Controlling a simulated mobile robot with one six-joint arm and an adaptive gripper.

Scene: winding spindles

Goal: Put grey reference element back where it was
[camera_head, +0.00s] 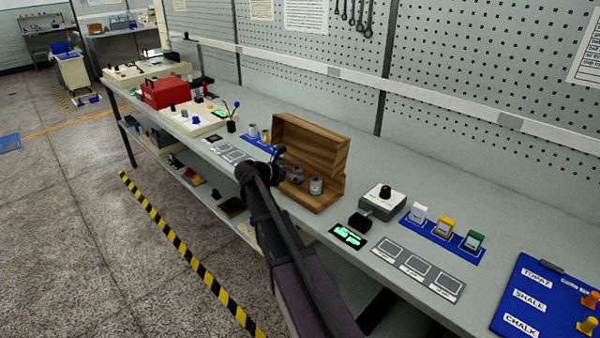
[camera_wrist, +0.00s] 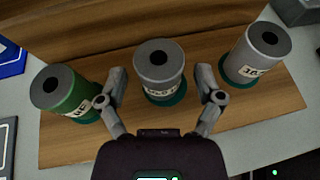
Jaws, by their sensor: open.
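In the wrist view, three labelled cylinders stand in a row on a wooden box's base: a green one (camera_wrist: 72,98) at left, a grey one (camera_wrist: 160,76) in the middle and a lighter grey one (camera_wrist: 252,60) at right. Their labels are only partly readable; I cannot tell which grey one is the reference element. My gripper (camera_wrist: 160,88) is open, with one finger on each side of the middle cylinder. Gaps show between fingers and cylinder. In the head view, my gripper (camera_head: 279,168) is at the wooden box (camera_head: 318,150); the right cylinder (camera_head: 316,186) shows clearly.
Right of the box are a grey box with a black knob (camera_head: 383,200), a blue strip with coloured holders (camera_head: 440,240) and a row of framed squares (camera_head: 418,266). A blue board (camera_head: 535,285) lies farther right. A red box (camera_head: 165,93) stands far left. A pegboard wall backs the bench.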

